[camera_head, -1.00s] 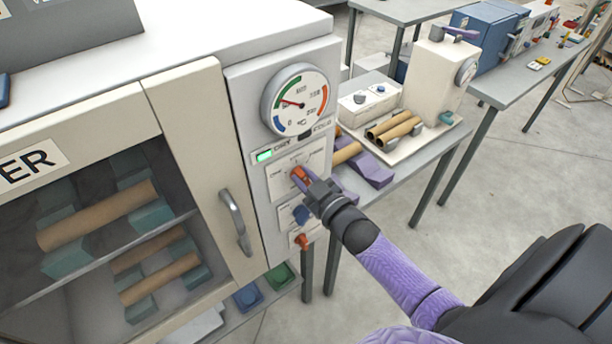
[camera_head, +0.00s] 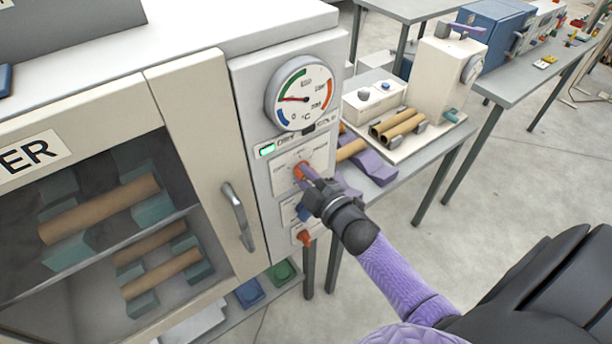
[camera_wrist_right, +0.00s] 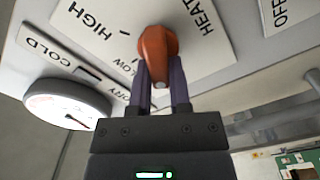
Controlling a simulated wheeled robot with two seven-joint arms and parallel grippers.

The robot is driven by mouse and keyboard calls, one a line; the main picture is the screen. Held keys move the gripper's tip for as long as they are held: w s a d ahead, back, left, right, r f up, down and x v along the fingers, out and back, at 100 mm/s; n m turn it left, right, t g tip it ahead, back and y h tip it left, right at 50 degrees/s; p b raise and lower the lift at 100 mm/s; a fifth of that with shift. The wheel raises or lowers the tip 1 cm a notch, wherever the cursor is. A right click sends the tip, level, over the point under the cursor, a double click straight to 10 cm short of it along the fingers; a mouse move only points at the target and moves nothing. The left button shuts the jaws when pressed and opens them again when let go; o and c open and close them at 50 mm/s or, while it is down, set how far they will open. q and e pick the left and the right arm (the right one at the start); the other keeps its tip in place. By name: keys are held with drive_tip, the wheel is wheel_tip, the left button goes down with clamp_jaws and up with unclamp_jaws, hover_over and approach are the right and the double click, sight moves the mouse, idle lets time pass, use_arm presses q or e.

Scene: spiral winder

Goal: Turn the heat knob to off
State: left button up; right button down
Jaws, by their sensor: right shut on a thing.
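The heat knob (camera_head: 299,170) is a small orange knob on the dryer's front panel, under the round gauge (camera_head: 302,93). It also shows in the right wrist view (camera_wrist_right: 157,45), on a plate reading HEAT, HIGH and LOW. My right gripper (camera_head: 307,180) is shut on this knob, with one purple finger on each side of it. The fingers (camera_wrist_right: 160,85) partly cover the plate's lettering, and I cannot tell which mark the knob points to. My left gripper is not in view.
Below the heat knob are a blue knob (camera_head: 303,212) and another orange knob (camera_head: 304,237). A door handle (camera_head: 238,215) stands out left of the panel. A table with cardboard tubes (camera_head: 397,125) is to the right. A green lamp (camera_head: 267,149) is lit.

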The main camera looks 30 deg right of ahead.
idle(0.6)
drive_tip(key=c, duration=0.6)
unclamp_jaws()
drive_tip(key=shift+o, duration=0.2)
drive_tip(key=s, duration=1)
drive_tip(key=shift+d, duration=0.4)
